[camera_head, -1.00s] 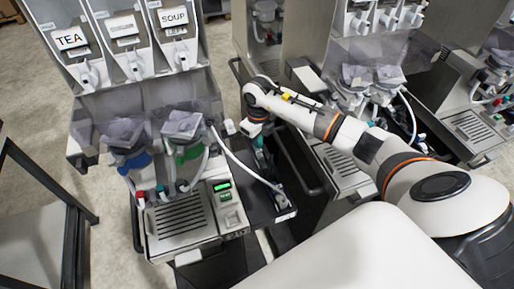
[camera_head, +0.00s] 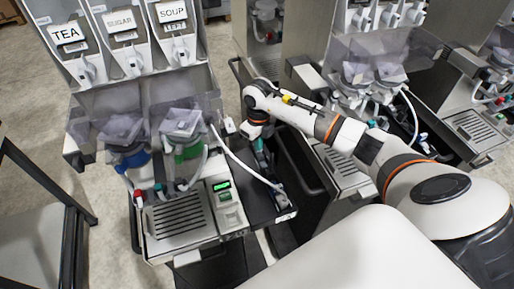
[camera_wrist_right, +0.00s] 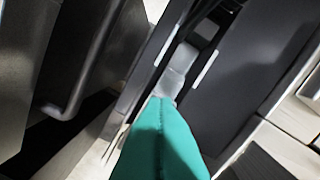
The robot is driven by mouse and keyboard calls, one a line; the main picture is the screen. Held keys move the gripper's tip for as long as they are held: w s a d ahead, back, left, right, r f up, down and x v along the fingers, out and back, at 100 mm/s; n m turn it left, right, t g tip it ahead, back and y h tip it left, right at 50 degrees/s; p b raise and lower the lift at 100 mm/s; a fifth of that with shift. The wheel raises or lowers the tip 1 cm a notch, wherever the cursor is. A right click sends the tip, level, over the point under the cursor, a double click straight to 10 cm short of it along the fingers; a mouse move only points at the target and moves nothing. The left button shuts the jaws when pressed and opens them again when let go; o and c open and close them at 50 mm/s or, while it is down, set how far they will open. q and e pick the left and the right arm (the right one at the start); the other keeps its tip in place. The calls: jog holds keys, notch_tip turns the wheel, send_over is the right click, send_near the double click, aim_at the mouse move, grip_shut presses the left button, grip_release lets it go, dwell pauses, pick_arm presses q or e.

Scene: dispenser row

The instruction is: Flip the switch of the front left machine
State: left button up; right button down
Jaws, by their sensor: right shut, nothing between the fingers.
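The left machine (camera_head: 225,222) has hoppers labelled TEA, SUGAR and SOUP, a drip grille and a small green display (camera_head: 221,186). A dark open panel or tray (camera_head: 262,205) extends along its right side. My right gripper (camera_head: 262,160) points down beside that side of the machine, close to a white hose. It is shut and empty. In the right wrist view its teal fingertips (camera_wrist_right: 162,100) come together just below a light grey piece (camera_wrist_right: 178,68) set in a dark slot; I cannot tell whether they touch. I cannot clearly make out the switch. My left gripper is out of view.
A second machine (camera_head: 345,170) stands close on the right, under my right arm, with another beyond it (camera_head: 475,125). The gap between the two nearest machines is narrow. A dark-framed table or cart (camera_head: 40,235) stands at the left, with bare floor between.

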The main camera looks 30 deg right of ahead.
jog(key=shift+f, duration=0.15)
jog(key=shift+r+p, duration=0.55)
jog(key=shift+r, duration=0.25)
jog(key=shift+r+p, duration=1.65)
jog(key=shift+r, duration=1.1)
